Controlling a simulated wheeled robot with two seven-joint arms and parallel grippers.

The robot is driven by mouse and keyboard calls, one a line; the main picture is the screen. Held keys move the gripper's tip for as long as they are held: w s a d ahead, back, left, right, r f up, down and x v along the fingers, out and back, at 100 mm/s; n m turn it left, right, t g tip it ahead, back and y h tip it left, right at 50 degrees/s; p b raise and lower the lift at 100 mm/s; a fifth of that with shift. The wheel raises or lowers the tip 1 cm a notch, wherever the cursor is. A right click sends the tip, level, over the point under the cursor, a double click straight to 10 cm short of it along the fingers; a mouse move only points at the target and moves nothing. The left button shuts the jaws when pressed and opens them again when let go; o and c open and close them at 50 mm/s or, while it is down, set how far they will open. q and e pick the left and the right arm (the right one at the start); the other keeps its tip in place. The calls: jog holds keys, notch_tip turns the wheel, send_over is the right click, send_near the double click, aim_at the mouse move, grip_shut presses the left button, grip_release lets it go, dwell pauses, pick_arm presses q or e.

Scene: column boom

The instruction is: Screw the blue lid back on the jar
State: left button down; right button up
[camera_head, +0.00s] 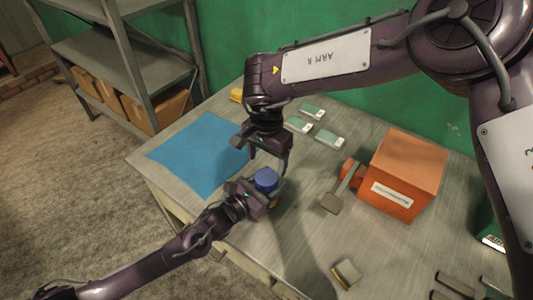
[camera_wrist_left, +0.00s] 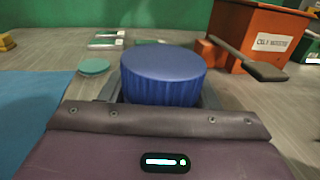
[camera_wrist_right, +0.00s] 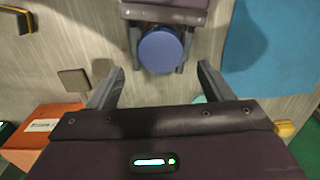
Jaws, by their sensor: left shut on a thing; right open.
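The blue lid (camera_head: 265,180) sits on top of the jar, between the fingers of my left gripper (camera_head: 262,196). A little of the jar's brownish body (camera_head: 274,201) shows below it in the head view; the rest is hidden. In the left wrist view the lid (camera_wrist_left: 162,72) looks level, and I cannot tell how tightly it is seated. My left gripper is shut on the jar. My right gripper (camera_wrist_right: 160,74) is open and empty, pointing down above the lid. In the right wrist view the lid (camera_wrist_right: 161,51) lies just beyond the fingertips, roughly centred between them.
A blue mat (camera_head: 200,152) covers the table's left end. An orange box (camera_head: 405,178) with a grey-padded arm (camera_head: 333,202) stands to the right. Several green-and-white packets (camera_head: 329,139) lie behind. A small yellowish block (camera_head: 345,274) lies in front. A teal disc (camera_wrist_left: 93,67) lies nearby.

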aim_at(267, 177)
pick_arm(q)
jog(key=shift+s+f, duration=0.1)
jog(key=shift+f, duration=0.15)
pick_arm(e)
jog(key=shift+f, duration=3.2)
jog(key=c, duration=1)
jog(key=shift+o, duration=0.2)
jog(key=m, duration=0.5)
pick_arm(q)
jog(key=shift+a, duration=0.15)
pick_arm(e)
jog(key=shift+d, duration=0.15)
jog(key=o, duration=0.8)
jog(key=shift+c, duration=0.2)
jog(key=o, duration=0.3)
